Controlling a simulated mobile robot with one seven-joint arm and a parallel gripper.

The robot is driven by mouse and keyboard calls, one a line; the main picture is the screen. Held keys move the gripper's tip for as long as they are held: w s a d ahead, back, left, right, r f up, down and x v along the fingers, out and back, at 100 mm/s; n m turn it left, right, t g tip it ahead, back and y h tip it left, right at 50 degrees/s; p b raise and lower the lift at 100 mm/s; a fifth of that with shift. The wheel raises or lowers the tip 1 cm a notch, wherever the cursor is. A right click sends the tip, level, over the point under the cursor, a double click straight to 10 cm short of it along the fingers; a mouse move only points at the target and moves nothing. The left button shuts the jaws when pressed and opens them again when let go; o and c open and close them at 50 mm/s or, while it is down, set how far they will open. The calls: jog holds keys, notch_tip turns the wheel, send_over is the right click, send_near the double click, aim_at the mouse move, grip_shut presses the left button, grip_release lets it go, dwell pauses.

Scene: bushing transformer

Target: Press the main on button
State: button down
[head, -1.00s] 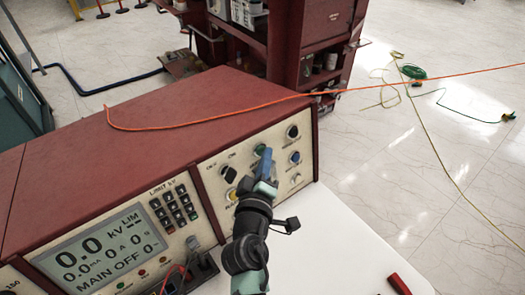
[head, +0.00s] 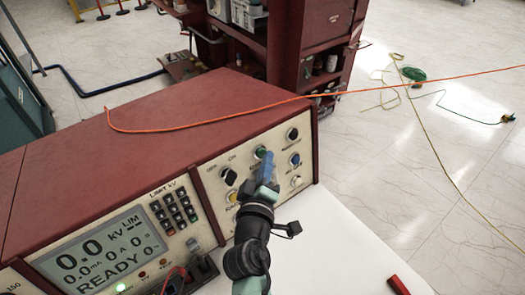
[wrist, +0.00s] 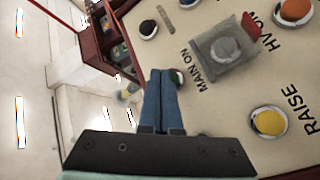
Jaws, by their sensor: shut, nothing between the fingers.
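The main on button is a small green button on the cream control panel. In the head view the green button (head: 260,151) shows just left of my blue fingertips. In the wrist view the green main on button (wrist: 178,77) is partly hidden by the fingertips, beside the printed words MAIN ON. My gripper (head: 266,160) has its blue fingers shut together with nothing between them. In the wrist view the gripper (wrist: 167,73) has its tips at the button; contact seems likely but is partly hidden. The display (head: 100,250) reads READY.
Near the gripper are a black knob (head: 229,177), a yellow button (wrist: 269,122), an orange button (wrist: 295,9) and a blue button (head: 295,159). An orange cable (head: 220,114) lies across the red console top. The white table (head: 340,240) is mostly clear in front.

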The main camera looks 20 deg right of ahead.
jog(key=shift+s+d+r, duration=0.15)
jog(key=shift+s, duration=0.2)
jog(key=shift+s+d+r+p, duration=0.2)
jog(key=shift+s+d+p, duration=0.1)
jog(key=shift+s+p, duration=0.35)
jog(key=shift+s+d+r+p, duration=0.25)
jog(key=shift+s+p, duration=0.15)
jog(key=shift+s, duration=0.5)
jog(key=shift+s+d+r+p, duration=0.15)
jog(key=shift+s+d+p, duration=0.15)
jog(key=shift+s+p, duration=0.35)
jog(key=w+a+r+m+t, duration=0.2)
jog(key=a+r+m+t, duration=0.1)
jog(key=r, duration=1.2)
jog(key=w+a+r+m+t, duration=0.1)
jog(key=a+r+m+t, duration=0.15)
jog(key=r, duration=1.25)
jog(key=s+a+r+t+y, duration=0.2)
jog(key=s+a+r, duration=0.1)
jog(key=r, duration=0.5)
jog(key=s+a+r+m+t+y+p, duration=0.1)
jog(key=s+a+r+t+y, duration=0.1)
jog(key=s+r, duration=0.3)
jog(key=s+a+r+t+y, duration=0.2)
jog(key=s+a+r+y, duration=0.1)
jog(key=r, duration=0.8)
jog(key=shift+s+a+p, duration=0.35)
jog(key=shift+s+a, duration=0.35)
jog(key=shift+a, duration=0.25)
jog(key=shift+f, duration=0.1)
